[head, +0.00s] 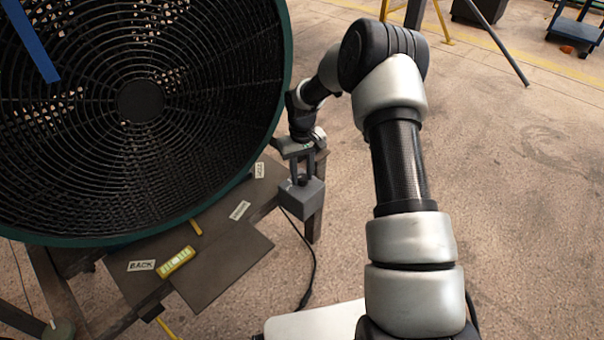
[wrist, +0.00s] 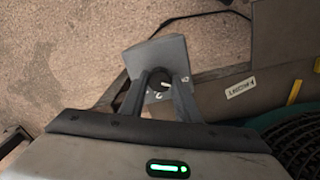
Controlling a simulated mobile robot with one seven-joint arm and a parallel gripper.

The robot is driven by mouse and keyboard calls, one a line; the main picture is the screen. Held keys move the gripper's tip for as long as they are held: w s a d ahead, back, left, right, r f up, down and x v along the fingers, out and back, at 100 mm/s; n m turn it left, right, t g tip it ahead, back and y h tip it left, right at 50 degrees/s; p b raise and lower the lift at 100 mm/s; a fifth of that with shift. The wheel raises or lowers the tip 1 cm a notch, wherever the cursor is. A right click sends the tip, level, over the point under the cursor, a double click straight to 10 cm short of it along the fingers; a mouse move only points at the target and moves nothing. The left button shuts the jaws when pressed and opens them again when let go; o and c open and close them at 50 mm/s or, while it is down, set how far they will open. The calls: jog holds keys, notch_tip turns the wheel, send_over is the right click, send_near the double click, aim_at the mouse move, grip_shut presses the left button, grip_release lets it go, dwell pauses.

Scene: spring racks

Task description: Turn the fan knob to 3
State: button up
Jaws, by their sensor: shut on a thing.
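The large round fan (head: 140,101) with a black grille and green rim fills the upper left of the head view. Its edge also shows at the lower right of the wrist view (wrist: 293,143). A grey control box (head: 300,202) sits beside the fan at the table's corner, and it also shows in the wrist view (wrist: 163,53). My gripper (head: 303,176) reaches down to this box. Its two fingers (wrist: 160,80) are shut on the small dark knob (wrist: 159,86) on the box's face. The fingers mostly cover the knob, and its setting cannot be read.
A dark metal table (head: 225,262) bears labels, one reading BACK (head: 141,265), and a yellow level (head: 176,262). A black cable (head: 309,265) hangs beside the table to the floor. The concrete floor on the right is mostly clear. A blue cart (head: 577,32) stands far off.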

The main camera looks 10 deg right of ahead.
jog(key=m, duration=0.6)
jog(key=shift+m+b, duration=0.3)
jog(key=shift+m, duration=0.1)
jog(key=m, duration=0.6)
jog(key=m+p, duration=0.1)
jog(key=m, duration=0.4)
jog(key=shift+m, duration=0.4)
jog(key=m+p, duration=0.1)
jog(key=m, duration=0.3)
jog(key=shift+m, duration=0.4)
jog(key=shift+m+p, duration=0.3)
jog(key=o, duration=1)
jog(key=shift+o, duration=0.2)
